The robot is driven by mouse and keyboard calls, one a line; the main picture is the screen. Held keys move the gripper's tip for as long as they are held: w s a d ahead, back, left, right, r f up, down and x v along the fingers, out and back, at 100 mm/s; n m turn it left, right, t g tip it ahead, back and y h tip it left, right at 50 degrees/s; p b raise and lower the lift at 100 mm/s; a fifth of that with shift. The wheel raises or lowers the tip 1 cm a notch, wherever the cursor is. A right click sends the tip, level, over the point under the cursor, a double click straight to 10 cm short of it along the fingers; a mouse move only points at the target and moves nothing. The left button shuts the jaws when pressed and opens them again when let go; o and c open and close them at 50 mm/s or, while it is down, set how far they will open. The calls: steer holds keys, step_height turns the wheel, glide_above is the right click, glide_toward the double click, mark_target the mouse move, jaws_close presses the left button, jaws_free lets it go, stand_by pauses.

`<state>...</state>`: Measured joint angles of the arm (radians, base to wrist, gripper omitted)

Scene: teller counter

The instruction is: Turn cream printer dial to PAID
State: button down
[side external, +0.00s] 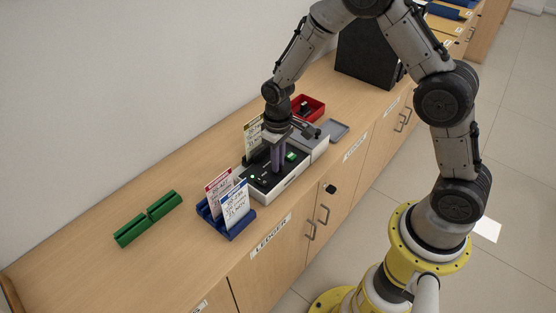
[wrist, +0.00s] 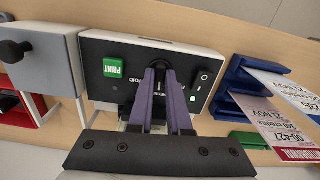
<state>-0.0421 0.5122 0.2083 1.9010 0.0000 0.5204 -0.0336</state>
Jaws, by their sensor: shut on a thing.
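The cream printer (side external: 283,187) stands on the counter with a black top panel, which also shows in the wrist view (wrist: 92,62). The panel carries a green PRINT button (wrist: 115,68), a black rocker switch (wrist: 202,80) and a lit green light (wrist: 192,98). My gripper (side external: 277,170) points down at the middle of the panel. In the wrist view its purple fingers (wrist: 161,72) are shut on the dial, between the button and the switch. The fingers hide most of the dial, and its pointer cannot be read. Small white lettering nearby is partly covered.
A blue holder (side external: 240,232) with red- and blue-headed cards stands just left of the printer. A yellow-headed card (side external: 252,134) stands behind it. A red tray (side external: 314,103) and a grey tray (side external: 338,131) lie to the right.

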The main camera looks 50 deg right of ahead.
steer(key=n, duration=0.5)
steer(key=shift+r, duration=0.1)
steer(key=shift+n, duration=2.1)
steer(key=c, duration=0.9)
jaws_free()
steer(key=shift+o, duration=0.2)
step_height(320, 180, up, 14)
